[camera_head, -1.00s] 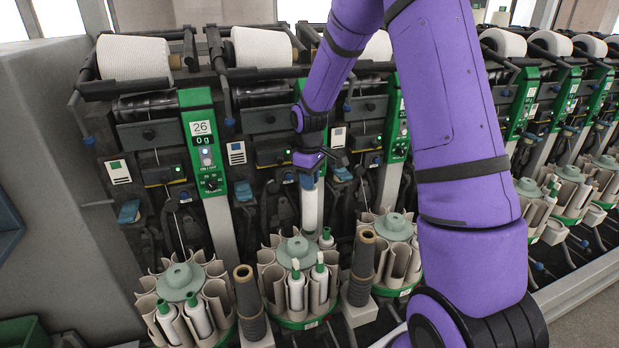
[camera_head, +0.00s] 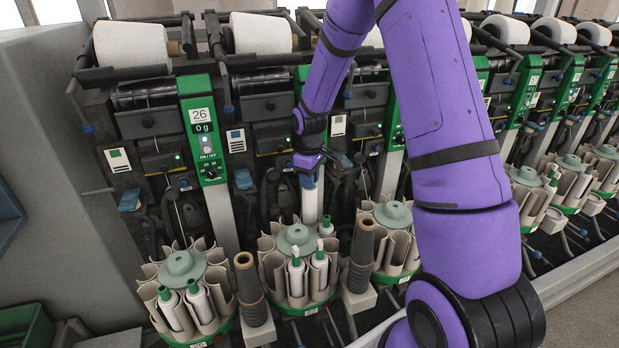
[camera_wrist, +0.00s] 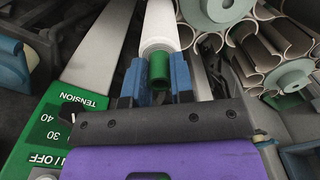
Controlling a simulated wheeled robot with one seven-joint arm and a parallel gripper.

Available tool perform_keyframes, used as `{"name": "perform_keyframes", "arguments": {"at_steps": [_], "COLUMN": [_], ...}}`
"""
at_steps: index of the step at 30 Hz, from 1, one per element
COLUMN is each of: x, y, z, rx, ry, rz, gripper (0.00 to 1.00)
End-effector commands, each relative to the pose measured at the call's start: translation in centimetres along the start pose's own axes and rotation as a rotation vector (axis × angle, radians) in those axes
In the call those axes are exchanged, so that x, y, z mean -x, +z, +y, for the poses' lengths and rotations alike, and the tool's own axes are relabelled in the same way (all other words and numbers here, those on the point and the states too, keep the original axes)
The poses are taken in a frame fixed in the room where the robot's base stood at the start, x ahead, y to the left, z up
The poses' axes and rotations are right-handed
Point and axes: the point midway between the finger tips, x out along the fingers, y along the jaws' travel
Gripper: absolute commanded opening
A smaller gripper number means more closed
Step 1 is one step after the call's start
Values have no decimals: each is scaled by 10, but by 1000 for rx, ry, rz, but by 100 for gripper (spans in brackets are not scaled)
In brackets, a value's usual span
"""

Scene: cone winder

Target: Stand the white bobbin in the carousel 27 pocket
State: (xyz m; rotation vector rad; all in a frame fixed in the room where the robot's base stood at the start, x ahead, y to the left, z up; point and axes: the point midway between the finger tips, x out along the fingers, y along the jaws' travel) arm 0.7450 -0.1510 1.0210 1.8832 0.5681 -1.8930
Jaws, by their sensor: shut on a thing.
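My gripper (camera_head: 308,178) is shut on the white bobbin (camera_head: 310,205), which hangs upright below it. In the wrist view the blue fingers (camera_wrist: 157,86) close on both sides of the bobbin's green end, and its white body (camera_wrist: 161,28) points away. The middle carousel (camera_head: 297,238), with a grey-green hub and beige pockets, stands right below. The bobbin's lower end is hidden behind its hub and back pockets, so I cannot tell whether it is inside a pocket. This carousel holds several other white bobbins, two at the front (camera_head: 297,277). No 27 label is readable.
The left carousel (camera_head: 182,268) sits below the green panel marked 26 (camera_head: 203,128). Another carousel (camera_head: 393,217) stands to the right, partly behind my arm. Brown cones (camera_head: 249,285) (camera_head: 361,250) stand upright between carousels. Winder parts crowd behind the bobbin.

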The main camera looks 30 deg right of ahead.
Motion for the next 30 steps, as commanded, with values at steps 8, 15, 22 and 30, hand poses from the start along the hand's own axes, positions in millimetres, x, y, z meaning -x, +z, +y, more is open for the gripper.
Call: {"name": "perform_keyframes", "arguments": {"at_steps": [8,15,22,30], "x": [-4,-16,-28,-42], "y": [0,0,0,0], "z": [0,0,0,0], "rx": [0,0,0,0], "ry": [0,0,0,0], "rz": [0,-1,0,0], "gripper": [0,0,0,0]}}
